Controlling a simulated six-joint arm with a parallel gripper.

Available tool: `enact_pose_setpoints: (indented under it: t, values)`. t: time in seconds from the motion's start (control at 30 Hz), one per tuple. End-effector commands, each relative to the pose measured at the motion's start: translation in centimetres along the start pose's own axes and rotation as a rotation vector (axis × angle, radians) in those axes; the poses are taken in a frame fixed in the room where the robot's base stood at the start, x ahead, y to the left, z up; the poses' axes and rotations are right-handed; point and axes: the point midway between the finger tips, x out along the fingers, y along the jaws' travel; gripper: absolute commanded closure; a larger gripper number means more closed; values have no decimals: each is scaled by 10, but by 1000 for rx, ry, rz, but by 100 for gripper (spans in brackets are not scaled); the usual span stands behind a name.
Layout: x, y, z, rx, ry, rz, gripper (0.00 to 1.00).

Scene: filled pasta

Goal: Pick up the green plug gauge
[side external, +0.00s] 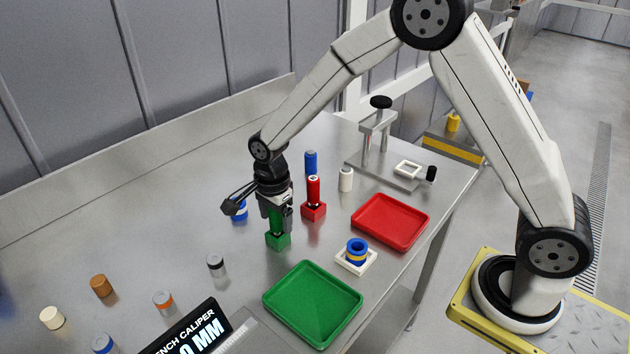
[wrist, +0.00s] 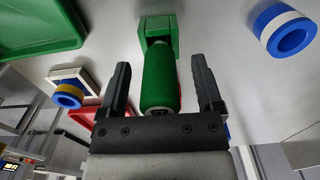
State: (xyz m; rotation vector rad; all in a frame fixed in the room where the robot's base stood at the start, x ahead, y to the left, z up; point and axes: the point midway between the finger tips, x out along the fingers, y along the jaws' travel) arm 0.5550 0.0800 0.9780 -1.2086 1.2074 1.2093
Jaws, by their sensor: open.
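The green plug gauge (wrist: 160,75) is a green cylinder with a pale end, standing in a square green block (side external: 278,242). In the side external view the gauge (side external: 277,222) is upright, its upper part hidden by my gripper (side external: 276,208). In the wrist view my gripper (wrist: 160,64) is open, with one finger on each side of the gauge. A gap shows between each finger and the gauge there. The block also shows in the wrist view (wrist: 157,27), past the fingertips.
A red plug gauge (side external: 314,189) in a red block stands close behind to the right. A blue cylinder (side external: 310,162) and a white one (side external: 345,179) are farther back. A green tray (side external: 313,303) and red tray (side external: 390,221) lie right. A blue-and-white ring (side external: 240,213) sits left.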

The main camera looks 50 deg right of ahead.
Motion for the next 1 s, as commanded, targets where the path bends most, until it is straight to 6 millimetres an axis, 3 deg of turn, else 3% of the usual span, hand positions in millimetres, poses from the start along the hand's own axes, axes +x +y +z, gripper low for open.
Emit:
enact_pose_setpoints:
  t: [0.27,0.5,0.53,1.0]
  values:
    - [0,0,0,0,0,0,19]
    - [0,0,0,0,0,-1,95]
    - [0,0,0,0,0,-1,100]
    - [-4,-1,0,0,0,-2,100]
